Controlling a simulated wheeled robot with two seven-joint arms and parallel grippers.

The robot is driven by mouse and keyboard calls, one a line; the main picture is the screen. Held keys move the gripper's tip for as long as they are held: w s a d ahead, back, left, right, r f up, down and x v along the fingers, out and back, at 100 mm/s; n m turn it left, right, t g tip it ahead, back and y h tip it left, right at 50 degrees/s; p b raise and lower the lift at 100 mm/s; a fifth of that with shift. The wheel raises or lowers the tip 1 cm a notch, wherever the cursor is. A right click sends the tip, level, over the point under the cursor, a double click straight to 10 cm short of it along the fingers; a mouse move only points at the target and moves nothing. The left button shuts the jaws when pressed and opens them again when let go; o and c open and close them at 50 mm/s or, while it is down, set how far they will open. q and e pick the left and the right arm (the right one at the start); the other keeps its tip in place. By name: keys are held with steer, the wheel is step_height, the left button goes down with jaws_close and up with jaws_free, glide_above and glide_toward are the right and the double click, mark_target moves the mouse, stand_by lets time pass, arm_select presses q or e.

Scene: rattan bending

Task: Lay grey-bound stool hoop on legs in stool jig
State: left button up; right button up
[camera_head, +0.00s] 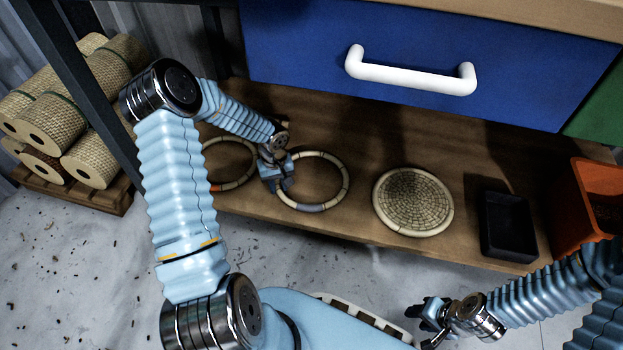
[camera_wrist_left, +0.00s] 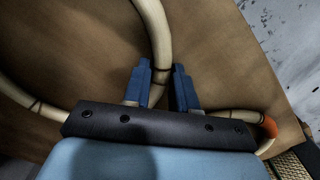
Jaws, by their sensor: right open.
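The grey-bound hoop (camera_head: 346,178) is a pale rattan ring with a grey binding at its front edge, at the middle of the wooden shelf. My left gripper (camera_head: 281,184) is at its left edge. In the left wrist view the hoop's rod (camera_wrist_left: 153,25) passes between the blue fingers (camera_wrist_left: 160,85), which sit close on both sides of it. My right gripper (camera_head: 431,315) is open and empty at the lower right, away from the shelf. I see no stool jig or legs in either view.
An orange-bound hoop (camera_head: 241,144) lies just left of the gripper. A round woven panel (camera_head: 412,200), a black tray (camera_head: 508,226) and an orange bin (camera_head: 590,205) stand to the right. A blue drawer (camera_head: 300,45) with a white handle (camera_head: 410,72) overhangs the shelf.

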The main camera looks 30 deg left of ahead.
arm_select(q)
jaws_close()
steer(key=shift+r, duration=0.15)
steer(key=shift+r, duration=0.25)
step_height(320, 180, up, 3)
steer(key=shift+f+p, duration=0.15)
steer(key=shift+p, duration=0.3)
steer(key=s+d+r, duration=0.8)
steer(key=s+r, duration=0.1)
steer(key=s, duration=0.2)
steer(key=shift+d+r+p, duration=0.25)
steer(key=shift+d+p, duration=0.1)
